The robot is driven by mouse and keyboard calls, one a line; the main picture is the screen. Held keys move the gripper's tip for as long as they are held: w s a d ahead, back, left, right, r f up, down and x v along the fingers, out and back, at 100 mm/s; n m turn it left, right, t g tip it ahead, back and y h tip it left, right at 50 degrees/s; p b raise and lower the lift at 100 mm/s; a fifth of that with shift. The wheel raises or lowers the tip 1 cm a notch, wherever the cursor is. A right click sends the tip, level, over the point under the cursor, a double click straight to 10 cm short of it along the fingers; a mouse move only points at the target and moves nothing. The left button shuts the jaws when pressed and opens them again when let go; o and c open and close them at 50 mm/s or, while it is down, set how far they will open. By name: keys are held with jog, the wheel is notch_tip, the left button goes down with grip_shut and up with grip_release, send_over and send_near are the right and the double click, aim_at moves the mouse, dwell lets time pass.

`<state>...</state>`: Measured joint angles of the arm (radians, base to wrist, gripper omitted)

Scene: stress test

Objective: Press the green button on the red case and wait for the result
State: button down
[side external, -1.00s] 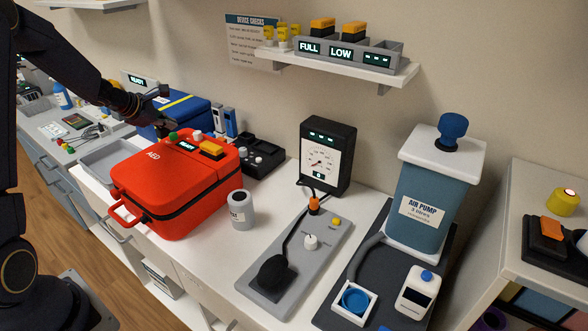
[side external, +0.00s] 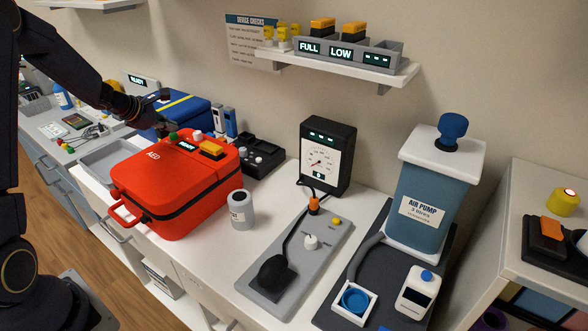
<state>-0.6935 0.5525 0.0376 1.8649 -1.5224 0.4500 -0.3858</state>
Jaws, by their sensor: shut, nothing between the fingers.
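The red case (side external: 160,184) marked AED stands on the white counter. Its green button (side external: 173,136) sits on the top at the back left, beside a small lit display (side external: 187,146) that seems to read READY. A white knob (side external: 197,135) and a yellow-orange block (side external: 211,150) are also on the top. My gripper (side external: 161,130) is shut and empty, close to the left of the green button. It is dark and small here, and I cannot tell whether it touches the button or the case.
A blue case (side external: 196,112) stands behind the red one and a grey tray (side external: 97,171) lies to its left. A grey canister (side external: 240,210) stands to the right. A black gauge box (side external: 327,158) and a grey panel (side external: 258,296) are further right.

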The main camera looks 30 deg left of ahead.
aim_at(172, 135)
jog(key=shift+f, duration=0.5)
dwell(0.3)
jog(key=shift+r, duration=0.9)
jog(key=shift+r, duration=2.5)
